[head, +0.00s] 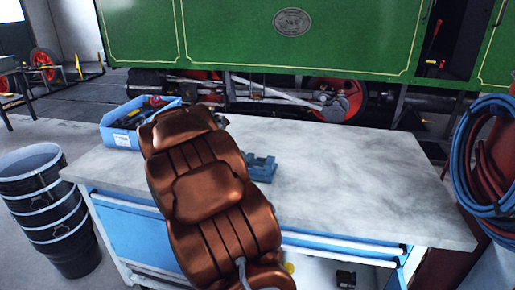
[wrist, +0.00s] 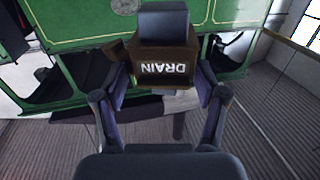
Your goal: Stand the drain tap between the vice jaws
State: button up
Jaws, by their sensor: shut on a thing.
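In the wrist view my gripper (wrist: 163,88) is shut on the drain tap (wrist: 165,57), a dark brown block whose white word DRAIN appears upside down. A blue-grey piece shows at its top; I cannot tell what it is. In the head view a small blue vice (head: 262,167) stands on the workbench, just right of my copper-coloured arm. The arm partly hides the vice, and its jaw gap is not clear. My gripper and the tap are hidden behind the arm in the head view.
The grey workbench top (head: 350,185) is clear to the right of the vice. A blue bin (head: 122,137) of tools sits at its left back. Black buckets (head: 45,200) stand left, and coiled hoses (head: 490,150) hang right.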

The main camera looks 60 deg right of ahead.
jog(key=shift+s+d+f+m+g+h+b, duration=0.4)
jog(key=shift+s+d+f+m+g+b, duration=0.4)
jog(key=shift+s+d+f+b, duration=1.05)
jog(key=shift+s+d+f+m+g+h+b, duration=0.45)
jog(key=shift+s+d+f+g+b, duration=0.75)
jog(key=shift+s, duration=1.1)
jog(key=shift+s+d+f+m+g+h+b, duration=0.35)
jog(key=shift+s+d+f+m+g+b, duration=0.35)
jog(key=shift+s+d+f+b, duration=0.95)
jog(key=shift+s+a+p, duration=0.1)
jog(key=shift+s+p, duration=0.35)
jog(key=shift+p, duration=0.2)
jog(key=shift+f, duration=0.45)
jog(key=shift+f, duration=1.1)
